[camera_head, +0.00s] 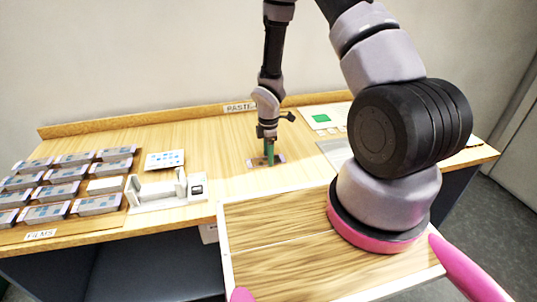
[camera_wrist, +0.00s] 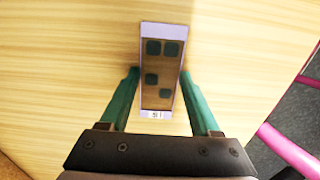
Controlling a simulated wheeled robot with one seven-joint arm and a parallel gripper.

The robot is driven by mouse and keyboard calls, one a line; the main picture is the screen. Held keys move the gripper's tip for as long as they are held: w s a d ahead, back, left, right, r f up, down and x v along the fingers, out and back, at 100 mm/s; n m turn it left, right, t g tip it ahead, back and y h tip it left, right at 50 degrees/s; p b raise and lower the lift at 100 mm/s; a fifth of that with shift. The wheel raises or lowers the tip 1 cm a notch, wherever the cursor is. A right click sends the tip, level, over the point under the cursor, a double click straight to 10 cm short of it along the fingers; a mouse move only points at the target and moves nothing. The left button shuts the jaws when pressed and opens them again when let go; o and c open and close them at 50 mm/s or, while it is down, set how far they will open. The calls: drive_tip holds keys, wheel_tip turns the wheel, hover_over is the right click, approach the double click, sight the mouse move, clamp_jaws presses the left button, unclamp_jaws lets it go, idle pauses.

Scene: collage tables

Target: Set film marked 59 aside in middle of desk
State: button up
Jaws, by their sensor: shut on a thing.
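The film (camera_wrist: 158,62) is a pale-framed, brown see-through strip with several dark square patches. Its small label at the near end is too small to read for certain. My gripper (camera_wrist: 160,75) is shut on the film's long sides, one green finger on each side. In the head view my gripper (camera_head: 268,160) points straight down over the middle of the desk (camera_head: 215,135). The film (camera_head: 281,158) shows there at the fingertips, flat and at or just above the desk top; I cannot tell if it touches.
Several films (camera_head: 62,189) lie in rows at the left, by a sign reading FILMS (camera_head: 40,235). Bare wood surrounds my gripper.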

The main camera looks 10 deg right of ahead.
drive_tip(key=o, duration=1.4)
drive_tip(key=shift+o, duration=0.2)
drive_tip(key=s+d+r+m+t, duration=0.25)
drive_tip(key=r+m, duration=0.25)
drive_tip(key=r, duration=1.2)
drive_tip(key=s+d+r+m+t, duration=0.1)
drive_tip(key=d+r+m, duration=0.3)
drive_tip(key=r, duration=1.3)
drive_tip(key=s+a+r+m+t+y, duration=0.1)
drive_tip(key=s+r+m+t+y, duration=0.1)
drive_tip(key=s+r+m, duration=1.1)
drive_tip(key=shift+s+r+t, duration=0.85)
drive_tip(key=shift+s+r, duration=0.45)
